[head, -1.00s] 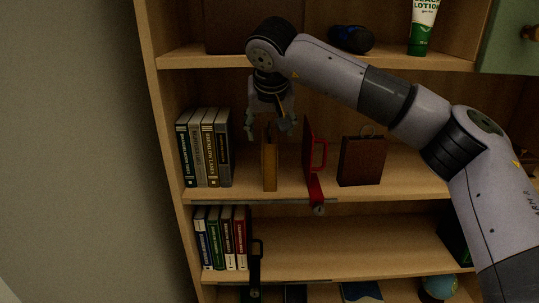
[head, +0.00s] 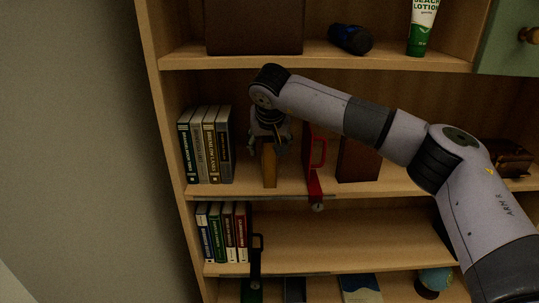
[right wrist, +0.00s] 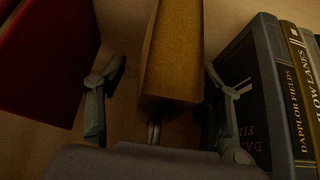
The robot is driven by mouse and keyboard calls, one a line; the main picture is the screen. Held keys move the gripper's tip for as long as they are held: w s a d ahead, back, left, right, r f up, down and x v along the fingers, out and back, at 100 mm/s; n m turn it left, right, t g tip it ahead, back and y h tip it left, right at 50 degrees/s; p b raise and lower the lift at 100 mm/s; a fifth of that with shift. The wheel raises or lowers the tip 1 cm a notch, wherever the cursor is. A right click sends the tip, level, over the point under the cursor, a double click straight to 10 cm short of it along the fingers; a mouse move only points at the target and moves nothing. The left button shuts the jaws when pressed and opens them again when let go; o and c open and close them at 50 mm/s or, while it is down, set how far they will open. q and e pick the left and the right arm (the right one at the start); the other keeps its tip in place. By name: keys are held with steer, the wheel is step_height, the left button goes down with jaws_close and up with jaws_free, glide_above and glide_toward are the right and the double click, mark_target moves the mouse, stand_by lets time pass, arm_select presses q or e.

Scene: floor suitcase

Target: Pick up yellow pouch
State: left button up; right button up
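The yellow pouch (head: 269,167) stands upright on the middle shelf, between the row of books and a red case. In the right wrist view its narrow yellow-brown side (right wrist: 172,60) fills the middle, with its handle below it. My right gripper (head: 268,148) reaches down over the pouch's top. In the right wrist view my right gripper (right wrist: 163,108) is open, with one finger on each side of the pouch and a gap visible on both sides. My left gripper is not in view.
The red case (head: 314,160) stands close right of the pouch, with a dark brown case (head: 358,160) beyond. Several books (head: 206,148) stand to the left; in the wrist view, a dark book (right wrist: 262,95) is close to one finger. Another shelf board (head: 330,60) is above.

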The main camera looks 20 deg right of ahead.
steer(key=c, duration=1.3)
steer(key=shift+c, duration=0.4)
steer(key=shift+r, duration=0.1)
